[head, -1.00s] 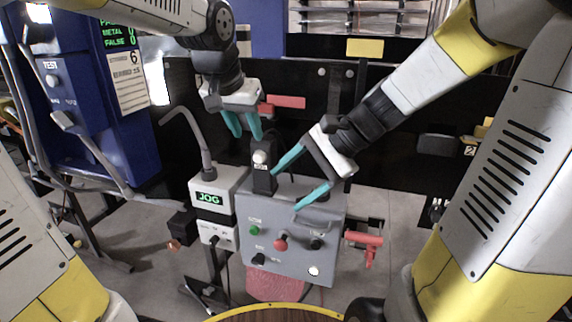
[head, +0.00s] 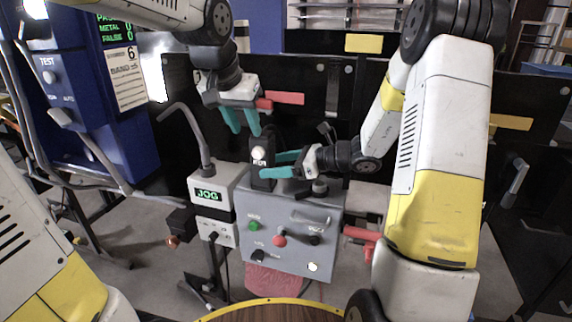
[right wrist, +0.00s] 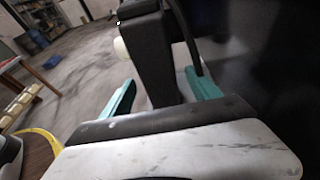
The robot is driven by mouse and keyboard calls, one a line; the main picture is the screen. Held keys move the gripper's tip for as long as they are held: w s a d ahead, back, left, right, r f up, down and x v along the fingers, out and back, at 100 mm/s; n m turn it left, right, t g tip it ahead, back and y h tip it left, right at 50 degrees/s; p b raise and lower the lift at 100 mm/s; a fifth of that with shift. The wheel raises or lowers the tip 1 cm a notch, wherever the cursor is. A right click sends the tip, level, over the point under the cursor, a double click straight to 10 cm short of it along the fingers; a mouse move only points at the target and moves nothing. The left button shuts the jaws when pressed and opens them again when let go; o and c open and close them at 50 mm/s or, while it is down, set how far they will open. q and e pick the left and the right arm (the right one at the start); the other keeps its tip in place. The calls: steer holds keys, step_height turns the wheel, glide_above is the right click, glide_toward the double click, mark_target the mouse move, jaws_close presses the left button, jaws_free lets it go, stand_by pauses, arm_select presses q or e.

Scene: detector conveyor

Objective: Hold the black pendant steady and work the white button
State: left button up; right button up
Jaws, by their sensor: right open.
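The black pendant (head: 263,180) stands upright on top of the grey control box, with the white button (head: 258,153) on its front face. In the right wrist view the pendant (right wrist: 152,55) rises between my right fingers, and the white button (right wrist: 122,48) sticks out on its left side. My right gripper (head: 272,164) is open around the pendant, coming from the right; in the right wrist view (right wrist: 160,92) a gap shows beside each finger. My left gripper (head: 245,131) is open and empty, pointing down just above and left of the pendant, not touching the button.
The grey control box (head: 290,228) carries a green button, a red knob and black knobs. A unit reading JOG (head: 207,196) stands left of it with a bent grey tube above. A blue cabinet (head: 95,100) is at the left, black panels behind, and a red handle (head: 360,234) at right.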

mark_target(263, 166)
steer(key=shift+x, duration=1.9)
jaws_close()
arm_select(q)
jaws_close()
stand_by(0.3)
